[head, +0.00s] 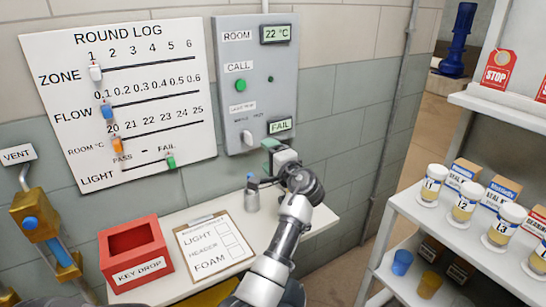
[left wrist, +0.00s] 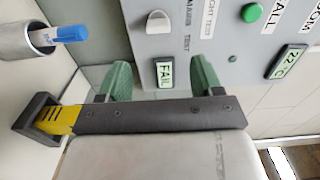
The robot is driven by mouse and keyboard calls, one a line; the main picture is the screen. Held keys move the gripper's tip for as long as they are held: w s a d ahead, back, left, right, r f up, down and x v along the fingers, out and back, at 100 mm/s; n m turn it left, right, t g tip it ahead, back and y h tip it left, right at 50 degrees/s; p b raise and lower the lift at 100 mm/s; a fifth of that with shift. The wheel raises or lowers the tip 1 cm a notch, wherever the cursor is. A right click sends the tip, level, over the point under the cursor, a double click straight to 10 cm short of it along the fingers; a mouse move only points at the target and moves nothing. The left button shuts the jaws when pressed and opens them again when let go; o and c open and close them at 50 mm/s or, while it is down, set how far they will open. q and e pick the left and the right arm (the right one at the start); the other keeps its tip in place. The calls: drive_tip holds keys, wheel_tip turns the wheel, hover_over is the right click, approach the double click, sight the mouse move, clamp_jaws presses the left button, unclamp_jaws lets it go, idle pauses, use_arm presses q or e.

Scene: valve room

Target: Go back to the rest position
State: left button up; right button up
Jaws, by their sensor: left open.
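My left gripper (head: 268,158) is in front of the lower part of the grey control panel (head: 228,60), above the narrow shelf. Its two green fingertips also show in the left wrist view (left wrist: 160,75), wide apart with nothing between them. The panel's FAIL display (head: 280,126) shows beyond the gap between the fingers in the left wrist view (left wrist: 165,72). The switch knob (head: 247,137) beside the display is apart from the fingers. My right gripper is not in view.
A metal cup (head: 252,201) with a blue-capped pen stands just left of my gripper. A clipboard (head: 214,245) and red key drop box (head: 135,254) lie further left. The round log board (head: 120,100) hangs on the wall. White shelves (head: 420,211) with labelled jars stand right.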

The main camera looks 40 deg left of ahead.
use_arm(q)
drive_tip(key=s+d+f+n+h, duration=0.1)
drive_tip(key=s+d+f+h, duration=0.3)
drive_tip(key=s+f, duration=0.55)
drive_tip(key=s+d+f+n+h, duration=0.1)
drive_tip(key=s+d+f+h, duration=0.35)
drive_tip(key=s+f, duration=0.45)
drive_tip(key=s+d+f+g+h, duration=0.2)
drive_tip(key=s+d+h, duration=0.3)
drive_tip(key=s, duration=0.4)
drive_tip(key=s+d+f+g+h, duration=0.2)
drive_tip(key=s+d+f+h, duration=0.1)
drive_tip(key=s+d, duration=0.5)
wheel_tip(320, 180, down, 23)
drive_tip(key=s, duration=0.1)
drive_tip(key=s+a+f+g, duration=0.1)
drive_tip(key=s+a+f, duration=0.1)
drive_tip(key=s+f, duration=0.6)
drive_tip(key=s+a+f+g, duration=0.1)
drive_tip(key=s+f, duration=0.8)
drive_tip(key=shift+a+f, duration=0.25)
drive_tip(key=shift+a, duration=0.1)
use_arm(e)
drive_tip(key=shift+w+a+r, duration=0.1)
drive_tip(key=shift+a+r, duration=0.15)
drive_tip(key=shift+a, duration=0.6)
